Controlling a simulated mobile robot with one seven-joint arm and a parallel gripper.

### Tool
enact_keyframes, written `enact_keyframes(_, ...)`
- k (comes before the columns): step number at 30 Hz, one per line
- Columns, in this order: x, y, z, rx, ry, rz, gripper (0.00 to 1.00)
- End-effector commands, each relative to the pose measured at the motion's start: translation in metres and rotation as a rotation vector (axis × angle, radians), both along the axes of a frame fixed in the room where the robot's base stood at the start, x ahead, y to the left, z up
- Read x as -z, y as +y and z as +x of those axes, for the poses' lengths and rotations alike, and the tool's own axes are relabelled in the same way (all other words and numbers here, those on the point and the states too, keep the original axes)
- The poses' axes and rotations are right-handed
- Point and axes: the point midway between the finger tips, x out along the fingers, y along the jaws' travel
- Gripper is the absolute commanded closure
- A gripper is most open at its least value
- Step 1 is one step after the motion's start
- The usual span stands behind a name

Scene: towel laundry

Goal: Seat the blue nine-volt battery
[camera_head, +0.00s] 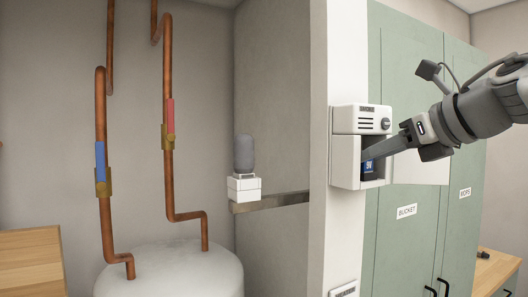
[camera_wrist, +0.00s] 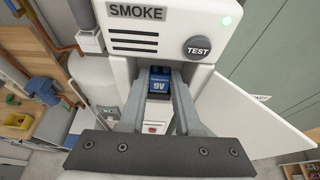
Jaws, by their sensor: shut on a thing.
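The white smoke alarm (camera_head: 360,119) is fixed to the wall edge, marked SMOKE. It also fills the wrist view (camera_wrist: 135,45), with a round TEST button (camera_wrist: 198,48) and a lit green light (camera_wrist: 228,21). Its lower compartment is open. The blue nine-volt battery (camera_head: 368,167) is inside the compartment opening, its 9V label upside down in the wrist view (camera_wrist: 160,80). My gripper (camera_head: 371,155) reaches in from the right and is shut on the battery, one finger on each side. The battery's far end and any contacts are hidden.
The alarm's white door (camera_head: 420,168) hangs open to the right, close below my gripper. Green cabinets labelled BUCKET (camera_head: 407,212) and MOPS stand behind. A grey cylinder on a white base (camera_head: 244,188) sits on a ledge at left. Copper pipes (camera_head: 168,120) rise from a white tank (camera_head: 170,272).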

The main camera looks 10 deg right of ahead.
Motion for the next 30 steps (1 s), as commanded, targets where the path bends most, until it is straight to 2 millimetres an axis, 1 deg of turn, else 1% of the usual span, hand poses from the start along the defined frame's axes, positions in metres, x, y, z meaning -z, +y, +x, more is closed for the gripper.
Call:
enact_keyframes(11, 0.000, 0.000, 0.000, 0.000, 0.000, 0.000, 1.00)
enact_keyframes(12, 0.000, 0.000, 0.000, 0.000, 0.000, 0.000, 0.66)
enact_keyframes(14, 0.000, 0.000, 0.000, 0.000, 0.000, 0.000, 0.56)
enact_keyframes(15, 0.000, 0.000, 0.000, 0.000, 0.000, 0.000, 0.48)
enact_keyframes(18, 0.000, 0.000, 0.000, 0.000, 0.000, 0.000, 0.33)
enact_keyframes(26, -0.001, -0.001, -0.003, 0.001, -0.001, 0.000, 0.33)
enact_keyframes(30, -0.008, -0.008, -0.018, 0.004, -0.004, 0.000, 0.33)
